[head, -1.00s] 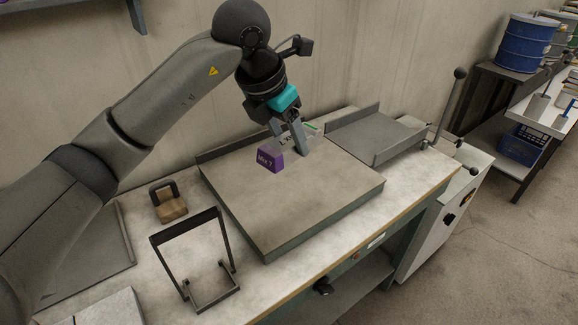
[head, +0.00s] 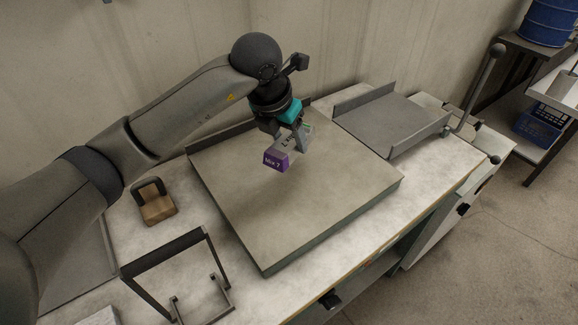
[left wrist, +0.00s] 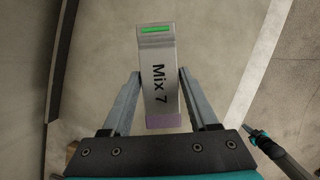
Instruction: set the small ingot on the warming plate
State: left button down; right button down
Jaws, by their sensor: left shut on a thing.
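The small ingot (head: 275,161) is a pale grey bar with a purple end marked "Mix 7". In the left wrist view the ingot (left wrist: 158,75) also shows a green stripe at its far end. My left gripper (head: 298,139) is shut on it, one finger on each side, as the left wrist view shows too. The ingot is over the broad, flat grey slab (head: 310,210) on the bench, which looks like the warming plate. I cannot tell whether the ingot touches its surface.
A grey tray (head: 392,122) with raised sides stands right of the slab. A wooden block with a dark handle (head: 157,206) and a dark metal frame (head: 165,252) stand to its left. The wall is close behind. The slab's front half is clear.

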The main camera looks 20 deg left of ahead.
aim_at(289, 150)
pick_arm(q)
notch_tip(289, 150, down, 3)
jog(key=shift+w+f, duration=0.1)
notch_tip(289, 150, down, 4)
jog(key=shift+f+b, duration=0.2)
jog(key=shift+b, duration=0.25)
jog(key=shift+c, duration=0.8)
grip_release()
pick_arm(e)
jog(key=shift+w+f, duration=0.45)
jog(key=shift+w, duration=0.05)
pick_arm(q)
jog(key=shift+r, duration=0.1)
jog(key=p+v, duration=0.1)
jog(key=v, duration=1.1)
jog(key=shift+p, duration=0.35)
pick_arm(e)
jog(key=shift+s+a+r, duration=0.1)
jog(key=shift+a+r, duration=0.05)
jog(key=shift+r, duration=0.7)
